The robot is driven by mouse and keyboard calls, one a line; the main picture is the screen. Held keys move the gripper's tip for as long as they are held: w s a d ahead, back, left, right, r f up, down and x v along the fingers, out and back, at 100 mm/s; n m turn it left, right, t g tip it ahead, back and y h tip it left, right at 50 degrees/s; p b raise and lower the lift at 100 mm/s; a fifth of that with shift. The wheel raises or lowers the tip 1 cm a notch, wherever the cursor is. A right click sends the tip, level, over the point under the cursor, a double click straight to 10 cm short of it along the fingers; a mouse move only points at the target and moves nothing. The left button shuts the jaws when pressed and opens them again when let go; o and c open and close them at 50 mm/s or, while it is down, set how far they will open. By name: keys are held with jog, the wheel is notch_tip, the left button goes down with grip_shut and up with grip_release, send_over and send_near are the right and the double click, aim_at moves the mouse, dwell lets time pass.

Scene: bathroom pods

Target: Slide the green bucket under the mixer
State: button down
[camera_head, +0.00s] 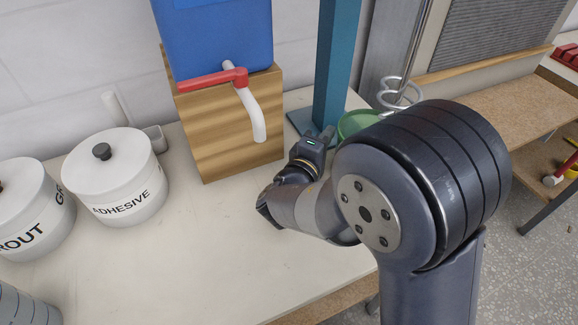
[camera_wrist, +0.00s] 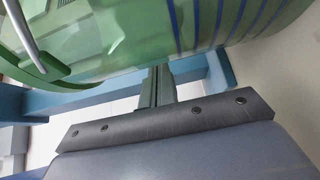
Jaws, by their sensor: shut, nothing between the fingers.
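The green bucket (camera_head: 356,123) shows only as a strip of rim behind my arm in the head view. In the wrist view its green side with blue stripes (camera_wrist: 210,22) fills the top, with a metal handle at the left. The mixer has a teal post (camera_head: 337,65) and a metal spiral whisk (camera_head: 399,94) that shows just above the bucket. My arm hides whether the bucket is fully below the whisk. My gripper (camera_wrist: 157,78) is shut and empty, its fingertips close to the bucket's side; I cannot tell whether they touch.
A wooden block (camera_head: 226,125) carries a blue container (camera_head: 213,35) with a red-handled white tap, left of my wrist. White adhesive (camera_head: 115,180) and grout (camera_head: 32,210) canisters stand at the left. The front of the worktop (camera_head: 200,265) is clear. A wooden bench (camera_head: 510,115) is at the right.

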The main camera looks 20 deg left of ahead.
jog(key=shift+d, duration=0.65)
jog(key=shift+s+d, duration=0.15)
jog(key=shift+s+d+f+b, duration=0.1)
jog(key=shift+s+d+b, duration=0.15)
jog(key=shift+d+b, duration=0.25)
jog(key=shift+s+d+b, duration=0.2)
jog(key=shift+d+b, duration=0.25)
jog(key=shift+d, duration=0.05)
jog(key=shift+s+d+b, duration=0.3)
jog(key=shift+d, duration=0.45)
jog(key=shift+a, duration=0.15)
